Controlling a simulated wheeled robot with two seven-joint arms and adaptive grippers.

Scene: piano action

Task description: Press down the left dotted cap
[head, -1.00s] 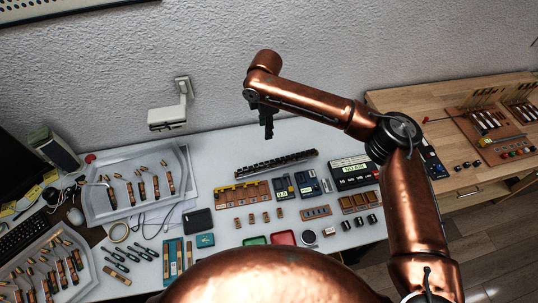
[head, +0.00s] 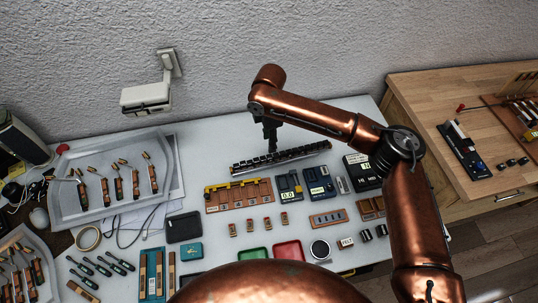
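My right gripper (head: 271,143), dark and small, points down at the back edge of a long black rail with a row of parts (head: 281,157) on the white table. Its fingers look close together, but I cannot tell if they are open or shut. I cannot tell whether it touches the rail. No cap with dots can be made out at this size. Small dark cylinders (head: 366,235) stand at the right, and small brown blocks (head: 250,226) stand in a row in front of the rail. My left gripper is not in view.
A brown rack (head: 239,195) and blue boxes (head: 319,181) stand in front of the rail. Grey trays with tools (head: 70,210) lie at the left. A wall lamp (head: 147,97) hangs behind. A wooden bench (head: 480,85) stands at the right. My copper arm hides some of the table.

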